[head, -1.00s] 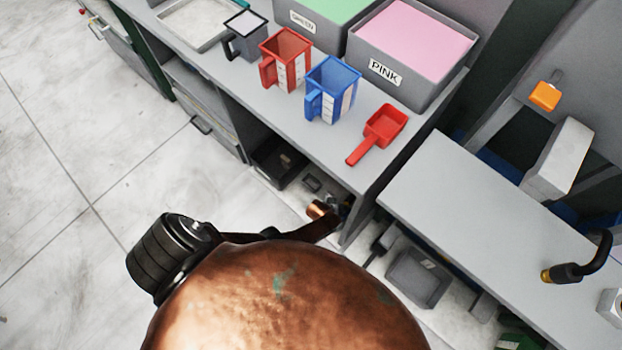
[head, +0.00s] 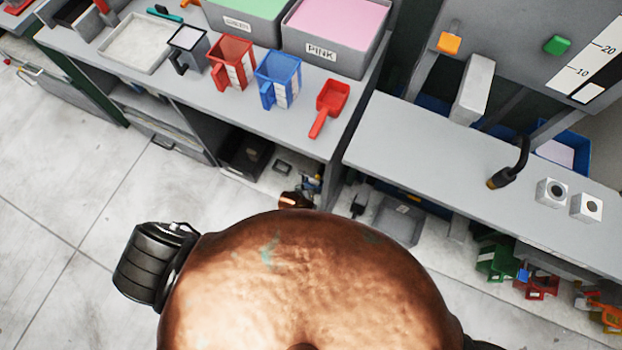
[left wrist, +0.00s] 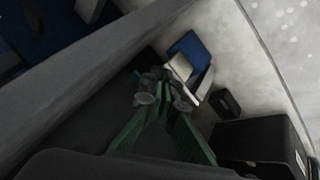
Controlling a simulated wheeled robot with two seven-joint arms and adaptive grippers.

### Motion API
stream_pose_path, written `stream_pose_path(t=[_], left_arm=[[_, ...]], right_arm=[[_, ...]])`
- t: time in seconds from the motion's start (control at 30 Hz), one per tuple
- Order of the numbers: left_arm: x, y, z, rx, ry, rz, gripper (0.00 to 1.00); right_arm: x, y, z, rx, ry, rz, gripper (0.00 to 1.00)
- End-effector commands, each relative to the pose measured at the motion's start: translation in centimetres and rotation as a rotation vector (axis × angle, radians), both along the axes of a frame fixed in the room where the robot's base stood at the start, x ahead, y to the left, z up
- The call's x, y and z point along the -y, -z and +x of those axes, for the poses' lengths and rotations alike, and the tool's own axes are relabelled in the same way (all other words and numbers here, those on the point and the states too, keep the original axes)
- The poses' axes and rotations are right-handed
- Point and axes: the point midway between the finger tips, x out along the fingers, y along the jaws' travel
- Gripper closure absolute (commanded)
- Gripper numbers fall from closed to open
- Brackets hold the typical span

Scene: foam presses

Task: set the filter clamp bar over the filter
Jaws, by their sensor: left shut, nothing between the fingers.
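I cannot make out the filter clamp bar or the filter in either view. My left gripper (left wrist: 162,98) shows in the left wrist view, with its green-sided fingers brought together and nothing between them. In the head view my own copper-coloured body covers the lower middle, and only a small copper and dark piece shows beyond its edge, so the left fingers cannot be made out there. My right gripper is in neither view.
The left bench carries a pink foam bin (head: 335,30), a red jug (head: 232,62), a blue jug (head: 278,78) and a red scoop (head: 328,108). The right bench (head: 420,150) holds a black bent handle (head: 511,165) and two white blocks. Tools and a grey tray (head: 397,220) lie below.

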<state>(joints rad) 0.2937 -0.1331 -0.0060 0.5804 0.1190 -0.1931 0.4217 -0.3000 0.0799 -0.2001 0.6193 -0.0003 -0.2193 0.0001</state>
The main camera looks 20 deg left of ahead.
Motion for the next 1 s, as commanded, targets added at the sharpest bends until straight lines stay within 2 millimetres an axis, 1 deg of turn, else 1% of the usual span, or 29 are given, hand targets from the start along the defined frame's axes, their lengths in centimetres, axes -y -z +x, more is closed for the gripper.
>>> stream_pose_path(t=[0.03,0.2,0.87,0.93,0.97,1.0], left_arm=[[0.2,-0.8,-0.2,0.001,0.000,0.000,1.00],[0.4,-1.2,-0.7,-0.001,0.001,0.000,1.00],[0.5,-1.2,-0.8,-0.001,0.003,0.001,1.00],[0.1,-0.9,-1.4,-0.006,0.007,0.007,1.00],[-0.1,-0.6,-1.9,-0.011,0.010,0.012,1.00],[-0.7,-0.2,-2.8,-0.020,0.019,0.025,1.00]], right_arm=[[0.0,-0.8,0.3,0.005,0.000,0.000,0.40],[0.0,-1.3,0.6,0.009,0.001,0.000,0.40],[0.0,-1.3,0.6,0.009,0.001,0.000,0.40],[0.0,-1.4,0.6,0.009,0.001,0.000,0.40],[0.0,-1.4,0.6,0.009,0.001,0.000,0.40],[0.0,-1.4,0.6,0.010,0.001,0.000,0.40]])
